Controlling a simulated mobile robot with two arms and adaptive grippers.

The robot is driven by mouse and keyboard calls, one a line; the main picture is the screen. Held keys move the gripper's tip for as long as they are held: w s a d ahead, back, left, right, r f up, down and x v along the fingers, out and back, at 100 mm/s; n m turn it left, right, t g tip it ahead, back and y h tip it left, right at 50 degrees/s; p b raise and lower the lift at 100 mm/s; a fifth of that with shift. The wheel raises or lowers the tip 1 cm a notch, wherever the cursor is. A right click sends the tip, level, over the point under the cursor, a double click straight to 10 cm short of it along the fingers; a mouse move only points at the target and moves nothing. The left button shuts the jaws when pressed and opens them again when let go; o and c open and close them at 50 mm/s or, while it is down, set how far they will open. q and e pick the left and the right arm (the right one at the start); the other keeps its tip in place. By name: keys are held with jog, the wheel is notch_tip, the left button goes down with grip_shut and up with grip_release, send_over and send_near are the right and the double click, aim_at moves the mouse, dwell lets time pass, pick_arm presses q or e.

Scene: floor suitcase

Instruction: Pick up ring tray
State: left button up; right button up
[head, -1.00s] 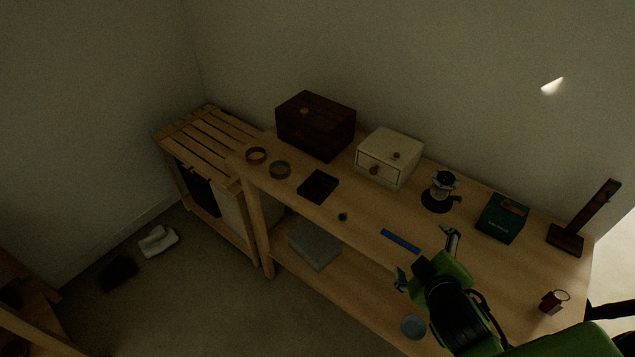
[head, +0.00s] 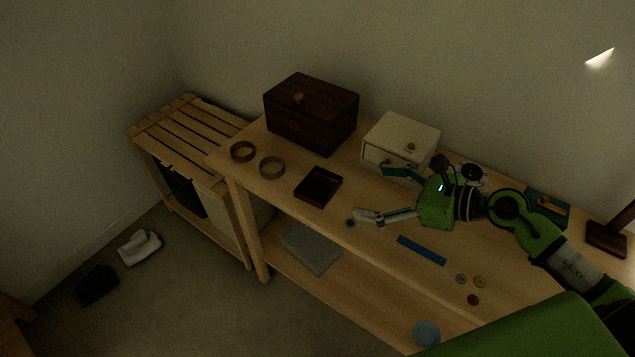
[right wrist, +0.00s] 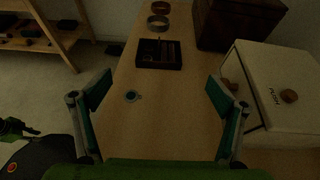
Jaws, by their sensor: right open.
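The ring tray looks to be the small dark square tray (head: 318,187) on the wooden table, near its front edge. It also shows in the right wrist view (right wrist: 159,54), ahead of the fingers, with slots inside. My right gripper (head: 371,192) is open and empty, to the right of the tray and apart from it, above the table by the white drawer box. My left gripper is not in view.
A white drawer box (head: 402,143) and a dark wooden box (head: 311,111) stand behind. Two bracelets (head: 243,151) (head: 272,167) lie left of the tray. A small round blue-green item (right wrist: 131,96), a blue strip (head: 421,250) and several buttons (head: 473,299) lie on the table.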

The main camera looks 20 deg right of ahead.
aim_at(324, 186)
jog(key=shift+w+a+f, duration=0.15)
jog(key=shift+w+a, duration=0.1)
jog(key=shift+w, duration=0.1)
jog(key=p+x, duration=0.1)
jog(key=x, duration=0.5)
jog(key=shift+w+a+f, duration=0.15)
jog(key=shift+w+a, duration=0.05)
jog(key=shift+a, duration=0.05)
jog(key=shift+f+p+x, duration=0.15)
jog(key=shift+p+x, duration=0.2)
jog(key=shift+x, duration=1.15)
jog(key=shift+f+p+x, duration=0.1)
jog(key=shift+p+x, duration=0.25)
jog(key=shift+x, duration=1.1)
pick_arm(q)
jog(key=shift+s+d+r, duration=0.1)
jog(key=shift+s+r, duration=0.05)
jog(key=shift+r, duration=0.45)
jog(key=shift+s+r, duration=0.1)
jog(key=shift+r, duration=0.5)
pick_arm(e)
jog(key=shift+s+d, duration=0.1)
jog(key=shift+s, duration=0.05)
jog(key=c, duration=1.2)
